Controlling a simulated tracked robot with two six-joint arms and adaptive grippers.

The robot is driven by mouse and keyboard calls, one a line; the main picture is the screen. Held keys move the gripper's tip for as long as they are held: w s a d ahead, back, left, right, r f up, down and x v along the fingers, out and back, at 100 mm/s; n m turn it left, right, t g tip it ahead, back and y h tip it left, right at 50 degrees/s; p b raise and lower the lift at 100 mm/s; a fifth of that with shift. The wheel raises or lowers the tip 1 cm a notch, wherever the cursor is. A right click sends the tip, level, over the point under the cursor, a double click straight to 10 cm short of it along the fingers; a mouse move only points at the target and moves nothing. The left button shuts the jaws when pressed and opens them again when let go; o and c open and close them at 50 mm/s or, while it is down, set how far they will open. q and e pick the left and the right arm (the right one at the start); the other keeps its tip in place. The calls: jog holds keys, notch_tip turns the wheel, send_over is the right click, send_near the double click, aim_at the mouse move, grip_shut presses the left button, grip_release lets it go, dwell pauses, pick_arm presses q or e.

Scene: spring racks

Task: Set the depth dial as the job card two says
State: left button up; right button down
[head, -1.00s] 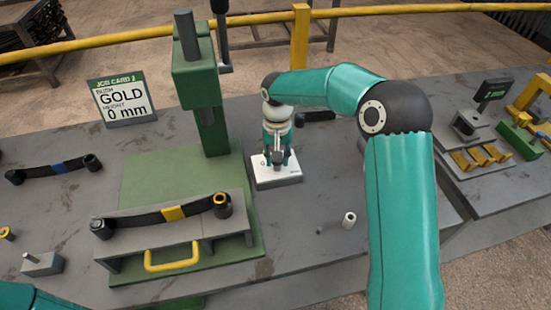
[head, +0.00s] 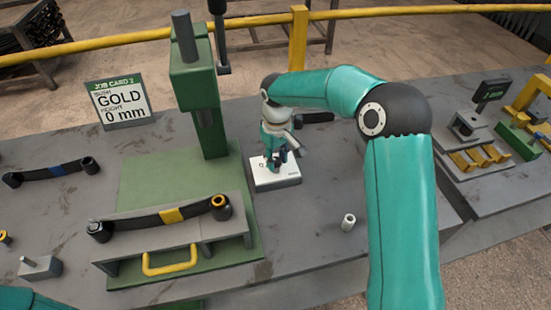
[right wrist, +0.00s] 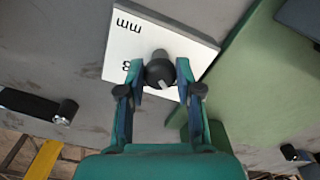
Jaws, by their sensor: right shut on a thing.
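The job card (head: 119,103) stands at the back left of the bench and reads "JOB CARD 2", bush GOLD, height 0 mm. The depth dial is a dark knob with a pale pointer mark (right wrist: 159,71), on a white plate (head: 286,178) right of the green press. In the right wrist view the white plate (right wrist: 135,48) shows "mm" and part of a digit like 8; other marks are hidden. My right gripper (head: 275,162) points down over the plate; its fingertips (right wrist: 158,78) are shut on the knob. My left gripper is not in view.
The green press (head: 195,75) stands left of the dial. A grey stand (head: 215,228) with a yellow handle holds a dark spring with a gold bush. A small pale cylinder (head: 348,222) stands right of the dial. Another spring (head: 45,173) lies at left.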

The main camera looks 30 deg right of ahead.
aim_at(276, 160)
jog(key=shift+w+r, duration=0.2)
jog(key=shift+w, duration=0.05)
jog(key=c, duration=1)
grip_release()
jog(key=shift+o, duration=1.2)
jog(key=shift+f, duration=0.1)
jog(key=shift+s, duration=0.1)
notch_tip(276, 160, up, 12)
jog(key=shift+f, duration=0.1)
